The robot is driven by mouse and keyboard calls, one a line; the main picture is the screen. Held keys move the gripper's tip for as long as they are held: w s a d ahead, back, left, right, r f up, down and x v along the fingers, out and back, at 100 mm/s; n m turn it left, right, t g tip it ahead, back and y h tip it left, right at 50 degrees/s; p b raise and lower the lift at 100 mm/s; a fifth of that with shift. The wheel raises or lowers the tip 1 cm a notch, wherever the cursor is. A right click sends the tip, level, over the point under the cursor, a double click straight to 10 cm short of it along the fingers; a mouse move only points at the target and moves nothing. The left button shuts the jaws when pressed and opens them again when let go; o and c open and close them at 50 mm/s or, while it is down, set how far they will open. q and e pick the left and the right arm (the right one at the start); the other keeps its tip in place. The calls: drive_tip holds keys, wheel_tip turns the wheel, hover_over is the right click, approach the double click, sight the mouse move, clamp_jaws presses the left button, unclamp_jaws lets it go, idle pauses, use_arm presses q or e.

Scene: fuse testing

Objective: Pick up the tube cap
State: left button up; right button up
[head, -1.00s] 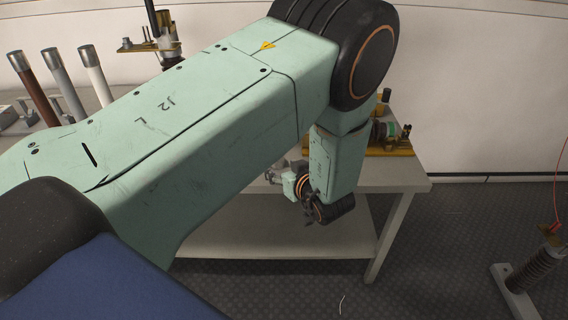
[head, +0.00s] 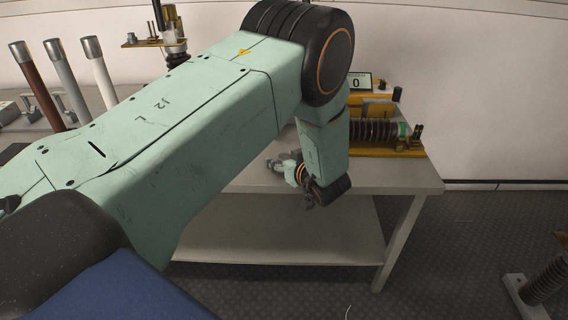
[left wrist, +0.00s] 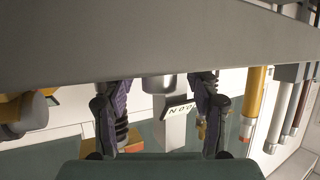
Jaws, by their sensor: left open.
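My left arm crosses the head view, and its gripper (head: 277,165) is small, at the front edge of the table. In the left wrist view its two dark fingers (left wrist: 163,112) stand wide apart with nothing gripped. A grey cylindrical piece (left wrist: 157,84) shows beyond the gap between the fingers, partly covered by a pale band; I cannot tell whether it is the tube cap. Three tubes, brown (head: 38,85), grey (head: 67,82) and white (head: 99,73), lean at the left of the head view, each with a silver end cap. My right gripper is not in view.
The pale table (head: 400,180) has a free front right corner. A ribbed dark insulator on a yellow base (head: 385,152) and a small display (head: 359,83) stand behind my left arm. Another ribbed insulator (head: 545,282) stands low at the right. A yellow tube (left wrist: 254,100) shows in the left wrist view.

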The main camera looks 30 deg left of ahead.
use_arm(q)
drive_tip(key=c, duration=1.2)
drive_tip(key=shift+r, duration=0.1)
drive_tip(key=shift+c, duration=0.2)
